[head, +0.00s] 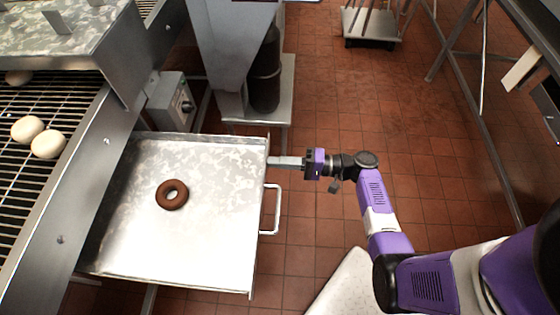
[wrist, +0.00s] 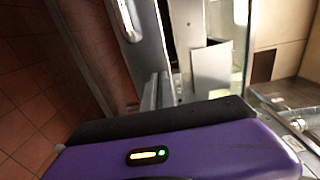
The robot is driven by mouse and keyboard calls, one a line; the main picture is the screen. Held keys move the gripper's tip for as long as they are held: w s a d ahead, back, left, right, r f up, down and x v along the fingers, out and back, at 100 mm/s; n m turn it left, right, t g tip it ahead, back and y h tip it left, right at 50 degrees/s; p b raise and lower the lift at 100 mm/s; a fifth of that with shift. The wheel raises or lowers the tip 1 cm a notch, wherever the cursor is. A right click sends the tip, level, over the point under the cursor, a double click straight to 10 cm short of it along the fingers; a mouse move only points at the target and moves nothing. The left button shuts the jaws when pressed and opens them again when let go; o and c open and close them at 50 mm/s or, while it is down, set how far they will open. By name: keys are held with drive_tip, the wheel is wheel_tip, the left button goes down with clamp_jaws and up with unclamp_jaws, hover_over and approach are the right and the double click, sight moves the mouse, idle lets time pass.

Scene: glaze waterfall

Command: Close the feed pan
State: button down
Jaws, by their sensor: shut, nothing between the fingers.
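The feed pan (head: 215,220) is a shallow metal tray pulled out to the right from under the conveyor machine. A brown ring doughnut (head: 172,194) lies flat in it. The pan's bar handle (head: 277,210) is on its right-hand front wall. My gripper (head: 271,161) is shut and empty, with its fingertips at the far end of that front wall, beyond the handle. I cannot tell whether they touch the wall. In the wrist view the gripper's fingers (wrist: 156,92) point toward metal surfaces, partly hidden by the purple gripper body.
The conveyor (head: 50,140) carries several pale dough pieces on the left. A control box (head: 170,101) and a metal stand (head: 287,100) are behind the pan. A wheeled cart (head: 370,22) is at the back. Tiled floor (head: 420,140) is open to the right.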

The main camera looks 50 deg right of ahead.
sight(151, 161)
drive_tip(key=b+x, duration=0.7)
drive_tip(key=x, duration=1.1)
drive_tip(key=b+x, duration=0.8)
drive_tip(key=x, duration=1.1)
drive_tip(key=shift+w+a+f, duration=0.2)
drive_tip(key=shift+w+a+r, duration=0.1)
drive_tip(key=shift+w+a, duration=0.15)
drive_tip(key=shift+w, duration=0.2)
drive_tip(key=shift+w+a+r, duration=0.1)
drive_tip(key=shift+r, duration=0.05)
drive_tip(key=shift+a+r, duration=0.1)
drive_tip(key=shift+a, duration=0.05)
